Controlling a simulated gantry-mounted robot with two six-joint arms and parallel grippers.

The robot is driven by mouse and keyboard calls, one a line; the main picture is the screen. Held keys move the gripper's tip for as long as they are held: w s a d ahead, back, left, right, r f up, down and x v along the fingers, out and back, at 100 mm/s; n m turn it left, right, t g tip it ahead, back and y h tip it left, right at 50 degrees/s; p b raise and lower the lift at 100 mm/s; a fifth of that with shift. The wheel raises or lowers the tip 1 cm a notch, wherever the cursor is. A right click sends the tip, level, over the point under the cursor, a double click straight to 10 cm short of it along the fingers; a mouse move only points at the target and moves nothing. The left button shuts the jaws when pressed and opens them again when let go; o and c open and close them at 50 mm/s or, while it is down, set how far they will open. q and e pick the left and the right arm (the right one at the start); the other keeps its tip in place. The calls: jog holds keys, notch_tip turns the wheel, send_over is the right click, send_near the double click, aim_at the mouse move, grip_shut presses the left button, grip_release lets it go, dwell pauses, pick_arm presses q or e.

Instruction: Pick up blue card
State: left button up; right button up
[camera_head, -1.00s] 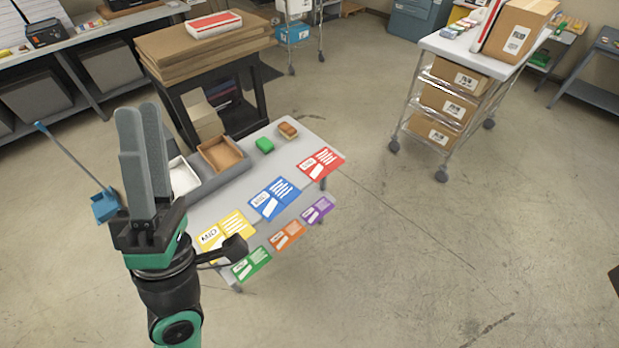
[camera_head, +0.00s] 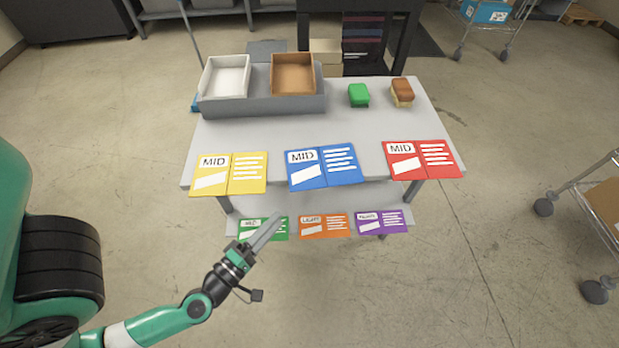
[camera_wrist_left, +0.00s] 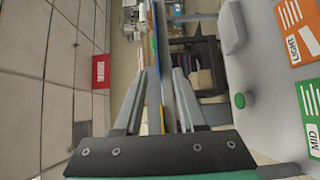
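The blue card (camera_head: 323,167) lies flat at the front edge of the tabletop (camera_head: 270,130), between a yellow card (camera_head: 229,174) and a red card (camera_head: 421,160). My left gripper (camera_head: 268,228) is below and left of the blue card in the head view, apart from it, with its fingers over part of a green card (camera_head: 272,229). In the left wrist view my fingers (camera_wrist_left: 165,75) have a gap between them and hold nothing. A thin blue strip shows by the fingertips there; I cannot tell if it is the blue card. My right gripper is out of view.
A lower shelf holds the green card, an orange card (camera_head: 325,226) and a purple card (camera_head: 382,222). A wire cart stands at right.

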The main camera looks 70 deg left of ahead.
aim_at(305, 168)
pick_arm(q)
jog(key=x, duration=0.4)
jog(key=p+x, duration=0.1)
jog(key=x, duration=0.7)
jog(key=shift+w+a+r+p, duration=0.1)
jog(key=shift+w+r+p, duration=0.1)
jog(key=shift+r+p, duration=0.15)
jog(key=shift+s+f, duration=0.1)
grip_shut()
dwell(0.9)
